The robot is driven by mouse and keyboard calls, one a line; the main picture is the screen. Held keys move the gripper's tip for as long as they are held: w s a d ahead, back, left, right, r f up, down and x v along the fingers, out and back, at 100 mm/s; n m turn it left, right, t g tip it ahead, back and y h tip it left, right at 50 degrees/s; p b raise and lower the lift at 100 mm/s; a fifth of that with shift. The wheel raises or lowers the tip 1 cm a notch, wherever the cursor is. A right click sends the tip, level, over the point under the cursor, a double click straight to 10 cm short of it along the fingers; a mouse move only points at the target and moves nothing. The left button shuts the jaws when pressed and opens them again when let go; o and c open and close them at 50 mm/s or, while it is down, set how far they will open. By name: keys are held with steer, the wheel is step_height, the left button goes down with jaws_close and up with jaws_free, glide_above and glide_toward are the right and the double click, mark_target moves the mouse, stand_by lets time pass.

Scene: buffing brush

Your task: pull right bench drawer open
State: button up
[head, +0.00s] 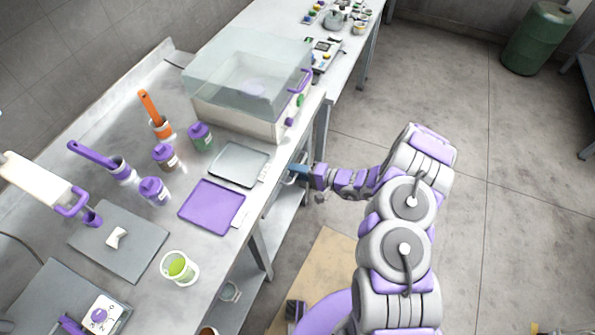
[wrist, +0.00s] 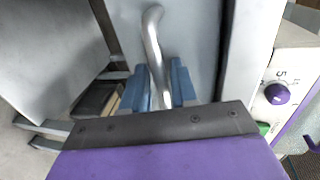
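The right bench drawer shows as a flat grey front (wrist: 195,35) in the wrist view, with a bent metal bar handle (wrist: 153,35) on it. My gripper (wrist: 161,88) has its two blue fingers on either side of the handle, which fills most of the narrow gap between them. In the head view my gripper (head: 297,171) reaches the front side of the bench, just below the tabletop edge. The drawer front is mostly hidden there by the tabletop and my gripper, and I cannot tell how far the drawer is out.
A purple knob (wrist: 277,93) sits close to the right of the handle in the wrist view.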

jaws_close()
steer(key=shift+s+d, duration=0.1)
steer(key=shift+d, duration=0.05)
steer(key=f+p+v, duration=0.1)
steer(key=f+v, duration=0.1)
steer(key=v, duration=1.1)
steer(key=d+f+p+v, duration=0.1)
steer(key=f+v, duration=0.2)
steer(key=v, duration=1)
steer(key=shift+s+f, duration=0.2)
steer(key=shift+f, duration=0.2)
steer(key=shift+d, duration=0.1)
steer(key=shift+o, duration=0.3)
jaws_free()
steer(key=shift+w, duration=0.1)
steer(key=shift+r, duration=0.1)
